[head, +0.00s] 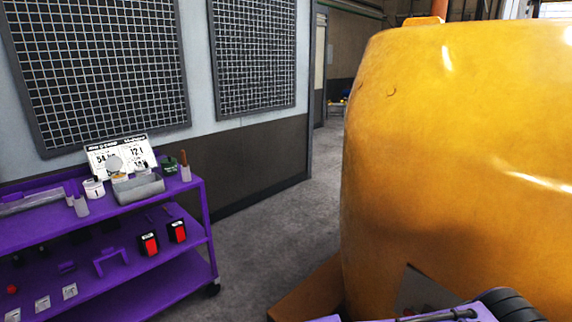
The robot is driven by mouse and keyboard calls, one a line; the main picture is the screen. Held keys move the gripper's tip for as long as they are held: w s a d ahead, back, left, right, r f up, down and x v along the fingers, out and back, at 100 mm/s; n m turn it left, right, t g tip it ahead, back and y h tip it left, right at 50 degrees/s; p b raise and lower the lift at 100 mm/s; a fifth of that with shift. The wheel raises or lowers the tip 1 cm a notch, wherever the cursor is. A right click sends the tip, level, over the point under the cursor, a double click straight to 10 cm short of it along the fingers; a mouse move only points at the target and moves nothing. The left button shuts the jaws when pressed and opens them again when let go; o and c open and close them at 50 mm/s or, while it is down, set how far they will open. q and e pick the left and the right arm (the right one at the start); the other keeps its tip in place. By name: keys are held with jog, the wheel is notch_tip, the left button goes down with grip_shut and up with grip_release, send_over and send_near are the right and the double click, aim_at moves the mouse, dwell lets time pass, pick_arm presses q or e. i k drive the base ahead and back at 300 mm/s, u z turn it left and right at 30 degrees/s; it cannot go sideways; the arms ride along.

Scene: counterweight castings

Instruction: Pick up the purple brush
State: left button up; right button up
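I cannot pick out a purple brush for certain. A purple cart (207,215) with shelves stands at the left and holds many small things. A small purple item (67,267) and a purple bracket-like piece (110,259) lie on its middle shelf; the small item is too small to identify. A brown-handled item (184,158) stands in a small grey cup (186,174) on the top shelf. Neither of my grippers shows in the head view.
A large yellow casting (460,150) fills the right side. Grey floor (275,225) is clear between it and the cart. Behind the cart is a wall with grid panels (100,70). A purple surface (470,313) with dark parts cuts in at the bottom right.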

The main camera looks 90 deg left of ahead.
aim_at(73, 184)
jog(key=u, duration=2.1)
jog(key=k, duration=0.6)
jog(key=u, duration=1.9)
jog(key=i, duration=1.65)
